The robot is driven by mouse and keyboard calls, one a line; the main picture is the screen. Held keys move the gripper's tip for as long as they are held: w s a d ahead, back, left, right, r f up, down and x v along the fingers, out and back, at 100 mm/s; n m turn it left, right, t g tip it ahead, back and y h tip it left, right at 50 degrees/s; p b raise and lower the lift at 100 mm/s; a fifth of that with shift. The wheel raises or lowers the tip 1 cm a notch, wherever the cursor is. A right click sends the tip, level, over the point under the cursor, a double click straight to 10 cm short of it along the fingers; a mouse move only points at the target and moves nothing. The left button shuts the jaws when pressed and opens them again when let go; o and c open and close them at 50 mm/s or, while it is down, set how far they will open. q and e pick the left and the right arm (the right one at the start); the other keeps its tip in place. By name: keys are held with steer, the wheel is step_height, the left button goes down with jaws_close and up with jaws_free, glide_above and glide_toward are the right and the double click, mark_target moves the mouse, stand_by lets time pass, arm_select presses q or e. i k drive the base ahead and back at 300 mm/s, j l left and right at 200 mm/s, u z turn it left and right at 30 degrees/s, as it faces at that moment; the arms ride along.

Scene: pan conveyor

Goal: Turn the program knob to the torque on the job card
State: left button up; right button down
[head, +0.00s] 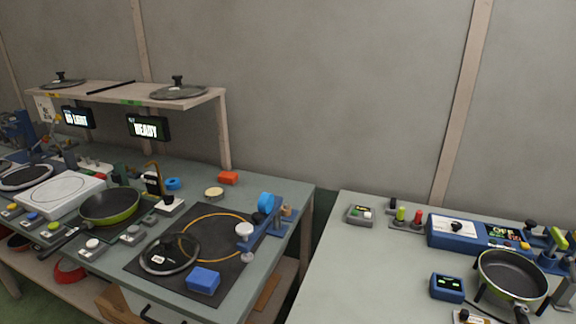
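A blue control box (467,234) stands at the back of the right table. A dark knob on a white dial plate (456,227) is on its front; this may be the program knob, and its setting is too small to read. Neither of my grippers is in view.
A green pan (512,273) and a small blue meter (447,288) stand before the box. The left table (290,190) holds a glass lid (170,252), a blue block (203,281) and a pan (110,206). A gap separates the tables.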

mark_target(456, 226)
steer(key=z, duration=1.4)
